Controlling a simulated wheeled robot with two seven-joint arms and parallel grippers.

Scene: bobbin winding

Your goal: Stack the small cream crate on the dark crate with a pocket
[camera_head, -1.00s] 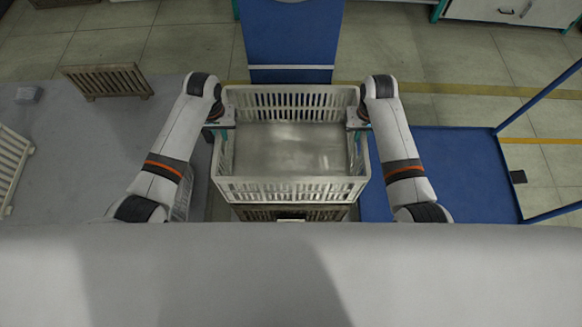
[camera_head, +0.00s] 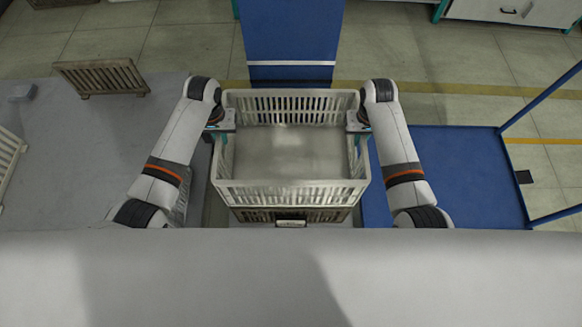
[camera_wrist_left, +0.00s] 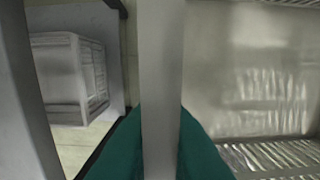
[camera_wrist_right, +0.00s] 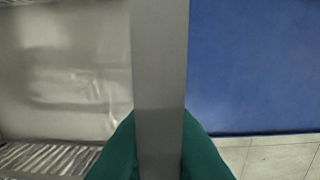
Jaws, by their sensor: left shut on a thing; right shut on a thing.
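The small cream crate (camera_head: 290,192) is held level between my two grippers in the head view. It is empty, with slatted walls and a plain floor. My left gripper (camera_head: 219,128) is shut on its left wall rim, and my right gripper (camera_head: 359,128) is shut on its right wall rim. The rim runs between the green fingers in the left wrist view (camera_wrist_left: 160,130) and the right wrist view (camera_wrist_right: 160,130). A darker brown crate (camera_head: 325,216) shows below the cream crate's near wall, with a small pale patch at its middle. The cream crate hides most of it; I cannot tell whether they touch.
A grey surface (camera_head: 90,170) lies at the left with a brown slatted crate (camera_head: 101,77) and a cream slatted crate (camera_head: 8,160) at the edge. A blue platform (camera_head: 455,175) with blue rails is at the right. A blue panel (camera_head: 290,40) stands beyond the crate.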

